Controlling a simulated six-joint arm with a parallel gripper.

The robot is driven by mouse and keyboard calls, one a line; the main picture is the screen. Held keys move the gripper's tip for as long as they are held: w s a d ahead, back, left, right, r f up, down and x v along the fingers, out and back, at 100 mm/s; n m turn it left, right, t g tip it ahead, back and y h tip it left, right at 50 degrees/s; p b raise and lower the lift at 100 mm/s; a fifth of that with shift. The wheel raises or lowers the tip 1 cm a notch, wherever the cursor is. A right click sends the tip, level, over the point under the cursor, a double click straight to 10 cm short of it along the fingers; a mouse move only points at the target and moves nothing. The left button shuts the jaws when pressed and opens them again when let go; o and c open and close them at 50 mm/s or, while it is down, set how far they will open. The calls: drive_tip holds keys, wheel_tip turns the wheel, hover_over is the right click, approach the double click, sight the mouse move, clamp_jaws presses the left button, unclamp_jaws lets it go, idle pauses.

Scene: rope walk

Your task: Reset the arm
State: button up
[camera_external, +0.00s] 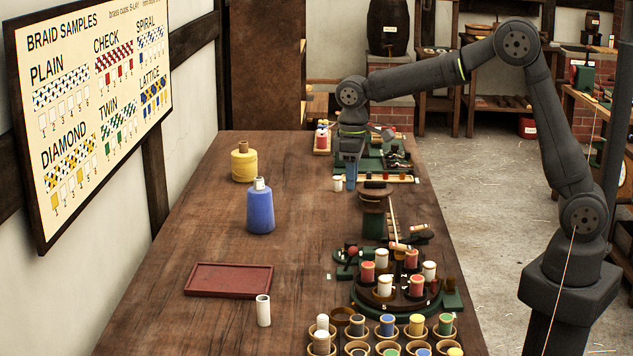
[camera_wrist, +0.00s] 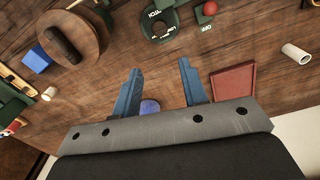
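My gripper (camera_external: 346,176) hangs from my arm over the far part of the wooden table (camera_external: 240,320), fingers pointing down. In the wrist view my gripper's two blue fingers (camera_wrist: 160,88) stand apart with a clear gap and nothing between them. A blue spool (camera_wrist: 149,107) shows low between the fingers there, farther off. In the external view the blue spool (camera_external: 260,210) stands upright on the table, left of and nearer than my gripper.
A yellow spool (camera_external: 244,165), an empty red tray (camera_external: 229,281) and a white tube (camera_external: 263,311) occupy the left side. A round bobbin stand (camera_external: 370,305) and several cups of bobbins (camera_external: 386,330) fill the near right. A dark round-topped post (camera_external: 374,199) stands close to my gripper.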

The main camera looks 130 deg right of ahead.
sight(351, 242)
wheel_tip(351, 242, down, 17)
drive_tip(key=shift+s+f, duration=0.1)
drive_tip(key=shift+s, duration=0.05)
idle(0.4)
drive_tip(key=shift+f, duration=0.1)
drive_tip(key=n, duration=0.8)
drive_tip(key=shift+n, duration=0.4)
wheel_tip(351, 242, up, 9)
idle(2.2)
idle(1.7)
